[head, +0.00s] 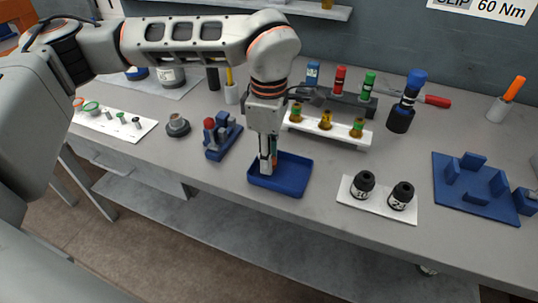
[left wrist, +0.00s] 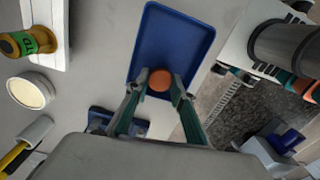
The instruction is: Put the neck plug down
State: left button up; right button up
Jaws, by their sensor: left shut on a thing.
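My left gripper (head: 269,164) points down into the blue tray (head: 290,185) at the middle of the bench. In the left wrist view its two fingers (left wrist: 160,90) are shut on the neck plug (left wrist: 160,81), a round orange-brown piece seen from its end. The plug is over the near part of the tray (left wrist: 178,39), which is otherwise empty. I cannot tell whether the plug touches the tray floor. The fingers mostly hide the plug in the head view. My right gripper is not in view.
A blue fixture with a red-topped piece (head: 209,124) stands left of the tray. The bench's front edge is close.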

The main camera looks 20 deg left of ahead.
pick_arm(q)
jog(key=shift+f, duration=0.15)
jog(key=o, duration=0.8)
jog(key=shift+c, duration=0.2)
notch_tip(320, 180, up, 12)
jog(key=shift+r+p, duration=0.2)
jog(key=shift+p, duration=0.15)
